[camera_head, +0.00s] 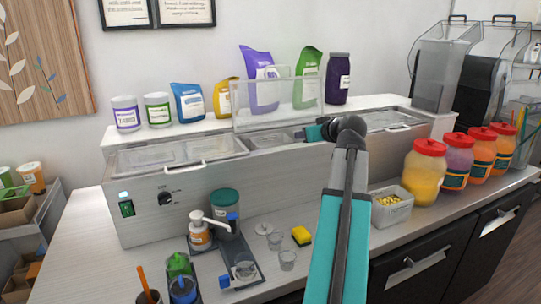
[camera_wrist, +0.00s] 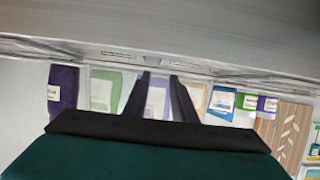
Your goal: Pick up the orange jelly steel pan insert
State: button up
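My gripper (camera_head: 303,134) is at the middle bay of the long steel topping unit (camera_head: 250,175), at the right part of its opening. In the wrist view, two dark fingers (camera_wrist: 160,82) stand apart with nothing visible between them. No orange jelly shows in either view, so I cannot pick out its steel pan insert. The middle bay (camera_head: 268,140) is uncovered, with its clear lid (camera_head: 278,100) raised behind it. Pan contents are too small to read, and my arm hides part of the unit.
Closed lids cover the left (camera_head: 180,153) and right (camera_head: 393,118) bays. Pouches and tubs, including a purple pouch (camera_head: 260,80), line the back shelf. Red-lidded jars (camera_head: 425,170) stand at right.

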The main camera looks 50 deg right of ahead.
jog(key=shift+p+x, duration=0.85)
jog(key=shift+x, duration=3.05)
jog(key=shift+f, duration=0.1)
jog(key=p+x, duration=0.2)
jog(key=x, duration=0.3)
jog(key=shift+f, duration=0.2)
grip_shut()
